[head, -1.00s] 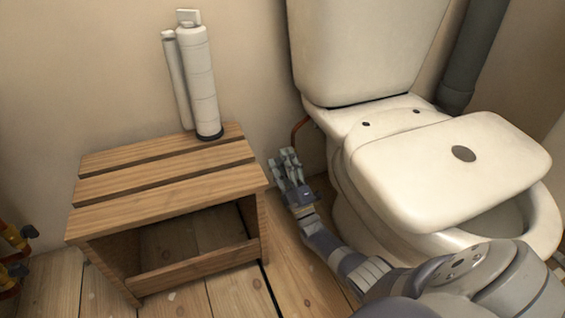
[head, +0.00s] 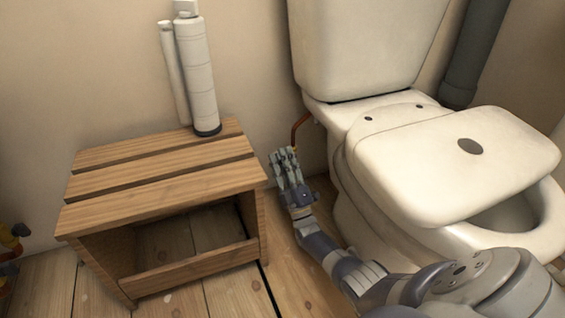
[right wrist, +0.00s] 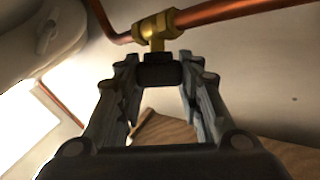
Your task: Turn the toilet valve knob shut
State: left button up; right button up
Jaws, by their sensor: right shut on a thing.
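The toilet valve is a brass fitting (right wrist: 157,30) on a copper pipe in the right wrist view, with a dark knob (right wrist: 161,75) on its near end. My right gripper (right wrist: 160,72) has its two fingers on either side of the knob and is shut on it. In the head view my right gripper (head: 283,157) is low by the wall, between the stool and the toilet (head: 420,170). The copper pipe (head: 297,129) shows just above it, and the knob is hidden there by the fingers. My left gripper is not in view.
A slatted wooden stool (head: 160,180) stands close to the left of my right gripper, with a white filter-like cylinder (head: 198,80) on it. The toilet bowl is close on the right. Dark and yellow fittings (head: 12,240) show at the far left.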

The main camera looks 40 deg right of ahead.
jog(key=o, duration=1.1)
